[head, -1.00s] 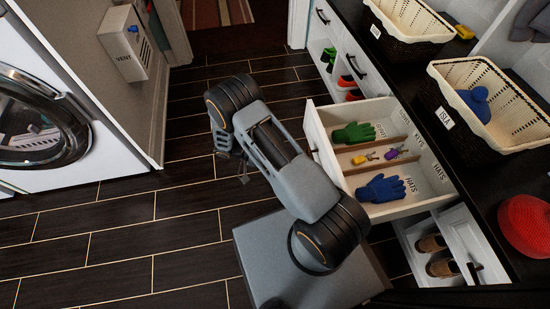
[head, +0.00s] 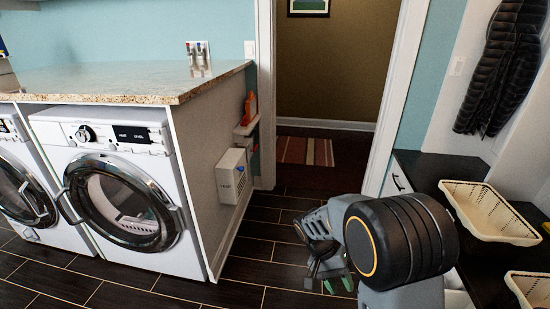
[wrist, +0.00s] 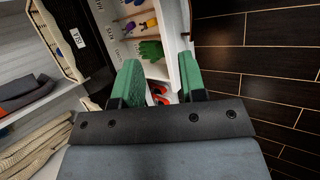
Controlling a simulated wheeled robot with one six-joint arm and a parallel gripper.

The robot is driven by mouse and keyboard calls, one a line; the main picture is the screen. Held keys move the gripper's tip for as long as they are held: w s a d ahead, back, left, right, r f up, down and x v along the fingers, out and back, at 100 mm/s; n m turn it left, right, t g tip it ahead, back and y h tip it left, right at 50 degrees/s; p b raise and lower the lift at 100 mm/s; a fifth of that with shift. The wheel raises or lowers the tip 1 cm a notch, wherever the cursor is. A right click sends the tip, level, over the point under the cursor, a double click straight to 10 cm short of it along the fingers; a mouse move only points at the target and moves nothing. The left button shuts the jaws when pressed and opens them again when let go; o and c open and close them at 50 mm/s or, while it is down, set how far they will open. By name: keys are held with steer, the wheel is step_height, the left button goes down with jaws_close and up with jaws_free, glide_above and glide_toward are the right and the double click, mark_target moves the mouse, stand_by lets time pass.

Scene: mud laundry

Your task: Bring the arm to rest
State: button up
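My arm shows at the lower right of the head view, with a large dark joint close to the camera. My gripper (head: 338,284) hangs beyond that joint over the floor, its green fingertips partly visible. In the wrist view, the two green fingers of my gripper (wrist: 158,82) stand well apart with nothing held between them.
Washing machines (head: 120,190) stand at the left under a stone counter (head: 130,82). A doorway with a striped rug (head: 305,151) is behind. A dark bench with a cream basket (head: 490,212) is at the right. The dark tiled floor (head: 255,270) between is clear.

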steer(key=s+r+n+t+y+p, duration=0.1)
steer(key=r+p, duration=0.4)
steer(key=r, duration=0.5)
steer(key=s+r+n+t+y+p, duration=0.1)
steer(key=r+t+p, duration=0.4)
steer(key=r, duration=0.6)
steer(key=s+r+n+t+y+p, duration=0.2)
steer(key=r+p, duration=0.4)
steer(key=r, duration=0.4)
steer(key=shift+s+a+r+t+y+p, duration=0.4)
steer(key=shift+s+t+y, duration=0.3)
steer(key=shift+s, duration=0.4)
